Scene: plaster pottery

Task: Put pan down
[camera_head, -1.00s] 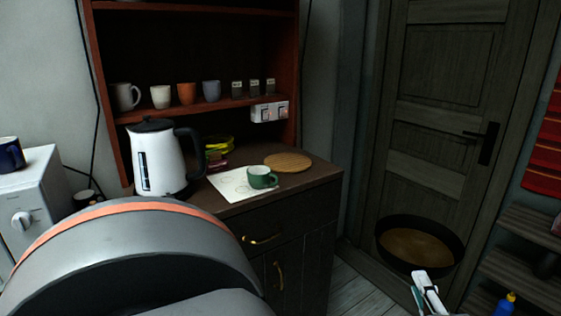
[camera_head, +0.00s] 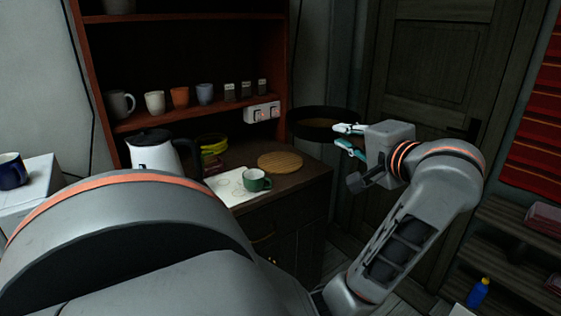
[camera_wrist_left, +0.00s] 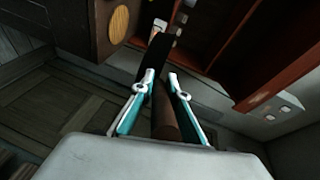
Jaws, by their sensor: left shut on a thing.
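A dark round pan (camera_head: 323,112) with a brownish inside is held in the air near the right end of the shelf unit, in front of the door frame. My left gripper (camera_head: 347,137) is shut on its handle, to the right of the pan. In the left wrist view the brown handle (camera_wrist_left: 164,122) runs between the two teal fingers of my left gripper (camera_wrist_left: 160,82), with the dark pan (camera_wrist_left: 154,58) beyond. A round wooden board (camera_head: 280,162) lies on the dark cabinet top, below and left of the pan. My right gripper is not in view.
On the cabinet top (camera_head: 303,178) stand a white kettle (camera_head: 155,153) and a green mug (camera_head: 256,180) on a paper sheet (camera_head: 226,186). Several cups line the shelf (camera_head: 150,119) above. A closed door (camera_head: 425,90) is behind my arm.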

